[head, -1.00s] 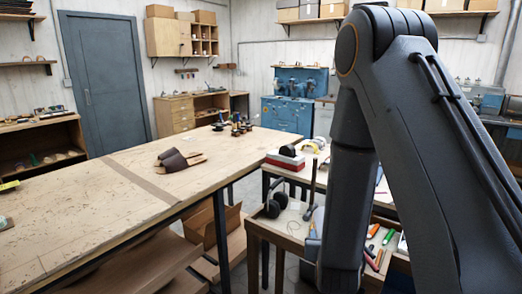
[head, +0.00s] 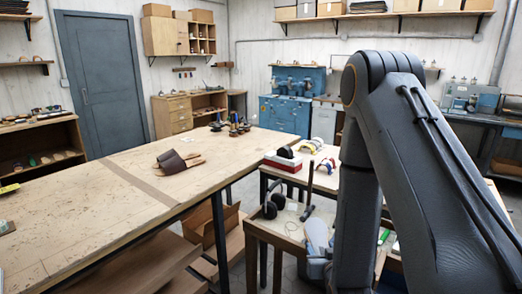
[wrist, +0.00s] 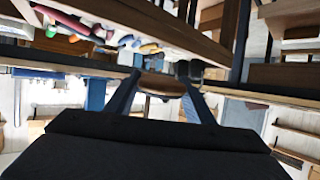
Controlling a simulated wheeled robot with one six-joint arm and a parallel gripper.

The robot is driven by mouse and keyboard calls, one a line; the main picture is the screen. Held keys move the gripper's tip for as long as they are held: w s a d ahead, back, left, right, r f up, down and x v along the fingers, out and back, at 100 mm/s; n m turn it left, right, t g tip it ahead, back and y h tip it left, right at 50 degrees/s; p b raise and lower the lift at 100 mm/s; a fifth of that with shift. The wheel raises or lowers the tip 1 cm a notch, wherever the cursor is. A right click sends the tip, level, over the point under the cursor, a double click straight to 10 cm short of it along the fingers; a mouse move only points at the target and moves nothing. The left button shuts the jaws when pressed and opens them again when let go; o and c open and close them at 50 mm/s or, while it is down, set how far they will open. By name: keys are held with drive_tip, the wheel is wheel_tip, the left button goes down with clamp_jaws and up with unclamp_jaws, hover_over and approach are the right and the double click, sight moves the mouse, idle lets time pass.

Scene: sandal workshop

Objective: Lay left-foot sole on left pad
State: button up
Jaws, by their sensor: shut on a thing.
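In the wrist view my gripper (wrist: 161,84) has its two dark fingers on either side of a brown, flat piece (wrist: 160,90), seen nearly edge-on. The fingers are shut on it; it looks like the sole, but I cannot tell which foot it is for. In the head view my gripper is not clearly visible, and my arm fills the right side. I cannot make out the left pad in either view.
A long wooden bench (head: 90,215) runs along the left, with a brown-strapped sandal (head: 178,162) on it. A small table holds a red-and-white box (head: 284,161). Floor shows between bench and stand.

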sight(312, 220)
drive_tip(key=shift+w+d+f, duration=0.1)
drive_tip(key=shift+w+f, duration=0.05)
drive_tip(key=shift+w, duration=0.25)
drive_tip(key=w+m+h, duration=0.1)
drive_tip(key=w, duration=0.1)
drive_tip(key=w+d+h+b, duration=0.1)
drive_tip(key=w, duration=0.2)
drive_tip(key=w+d+m+h+b, duration=0.1)
drive_tip(key=w, duration=0.2)
drive_tip(key=shift+r+m, duration=0.3)
drive_tip(key=shift+r, duration=0.1)
drive_tip(key=w+m+h, duration=0.1)
drive_tip(key=w, duration=0.1)
drive_tip(key=w+a+r+m+g+h+b, duration=0.1)
drive_tip(key=w, duration=0.1)
drive_tip(key=w+m+h+b, duration=0.1)
drive_tip(key=w, duration=0.1)
drive_tip(key=shift+w+a+r+g, duration=0.25)
drive_tip(key=shift+w+a+g, duration=0.05)
drive_tip(key=shift+w+a, duration=0.1)
drive_tip(key=shift+w+a+r+h+b, duration=0.15)
drive_tip(key=shift+w+a+h+b, duration=0.1)
drive_tip(key=shift+h+b, duration=0.1)
drive_tip(key=shift+f+p, duration=1.45)
drive_tip(key=shift+f, duration=3.4)
drive_tip(key=shift+f, duration=0.1)
